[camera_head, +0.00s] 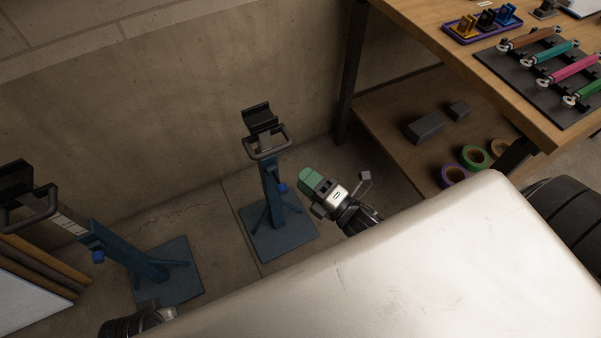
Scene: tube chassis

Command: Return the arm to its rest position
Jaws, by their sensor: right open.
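My right gripper (311,180) hangs over the floor in the middle of the view, pointing up and left. Its jaws are open, with a green pad at the tip, and I see nothing held between them. It appears just right of a blue stand (270,190), and I cannot tell the gap between them. A dark ribbed part of my left arm shows at the bottom left edge. The left jaws do not show.
A second blue stand (145,262) with a dark handle is at the left. The wooden workbench (440,50) at the right has a lower shelf (385,115) with grey blocks and tape rolls. Colored tubes lie on a black mat (505,75). A concrete wall (170,120) stands behind.

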